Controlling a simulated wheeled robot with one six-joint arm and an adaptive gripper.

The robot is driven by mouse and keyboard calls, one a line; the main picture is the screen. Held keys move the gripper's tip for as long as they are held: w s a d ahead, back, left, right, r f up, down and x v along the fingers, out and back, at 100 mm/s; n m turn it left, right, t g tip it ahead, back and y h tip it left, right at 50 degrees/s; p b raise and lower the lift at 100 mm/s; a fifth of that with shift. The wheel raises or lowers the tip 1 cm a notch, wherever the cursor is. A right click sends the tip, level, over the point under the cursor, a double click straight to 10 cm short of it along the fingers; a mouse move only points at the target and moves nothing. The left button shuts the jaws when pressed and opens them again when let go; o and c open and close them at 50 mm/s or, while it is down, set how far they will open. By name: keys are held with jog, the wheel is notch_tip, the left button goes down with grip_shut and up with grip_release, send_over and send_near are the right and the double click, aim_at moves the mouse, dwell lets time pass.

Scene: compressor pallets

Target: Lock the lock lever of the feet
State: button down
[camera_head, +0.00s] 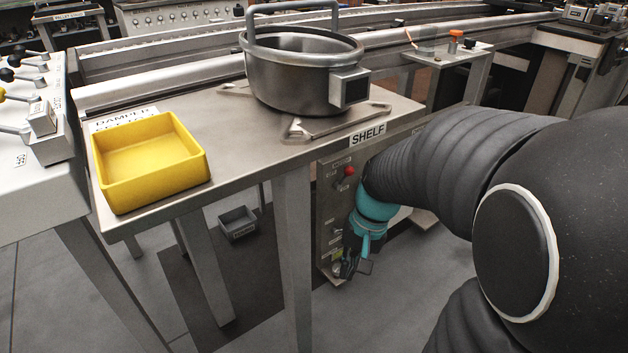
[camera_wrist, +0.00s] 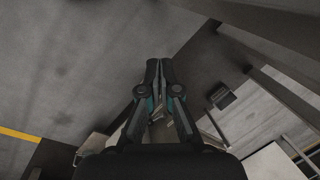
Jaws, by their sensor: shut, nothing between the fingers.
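My gripper (camera_head: 346,268) is low in front of the grey control panel (camera_head: 327,205) under the shelf, pointing down beside the panel's lower part. In the wrist view my gripper (camera_wrist: 160,64) has its two dark fingers together at the tips, with nothing between them. The panel carries a red knob (camera_head: 349,171) near its top and several small labelled fittings. A lock lever of the feet cannot be clearly made out. My gripper covers part of the lower panel, and I cannot tell whether it touches it.
The steel shelf table (camera_head: 240,115) stands above, with a metal pot (camera_head: 290,85) and a yellow tray (camera_head: 112,190) on it. A table leg (camera_head: 294,250) stands left of the panel. A small grey bin (camera_head: 237,222) sits on the floor; it also shows in the wrist view (camera_wrist: 222,97).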

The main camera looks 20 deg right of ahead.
jog(key=w+d+f+m+t+y+p, duration=0.25)
jog(key=w+d+f+m+y, duration=0.2)
jog(key=w+f+m, duration=0.35)
jog(key=w+d+f+m+t+y+p, duration=0.2)
jog(key=w+d+f+m+t+y, duration=0.15)
jog(key=w+f+m+y, duration=0.45)
jog(key=w+d+f+m+t+h+p, duration=0.1)
jog(key=w+d+f+m+t+h, duration=0.3)
jog(key=f, duration=1.2)
jog(key=d+m+t+h, duration=0.4)
jog(key=d+t, duration=0.3)
jog(key=d, duration=0.2)
jog(key=shift+d+m+h, duration=0.2)
jog(key=shift+m+h, duration=0.15)
jog(key=shift+m, duration=0.05)
jog(key=shift+w, duration=0.1)
jog(key=w+a+r+p, duration=0.1)
jog(key=w+a+r, duration=0.3)
jog(key=w, duration=0.5)
jog(key=shift+w+a+r, duration=0.2)
jog(key=shift+w+a, duration=0.1)
jog(key=shift+w, duration=0.05)
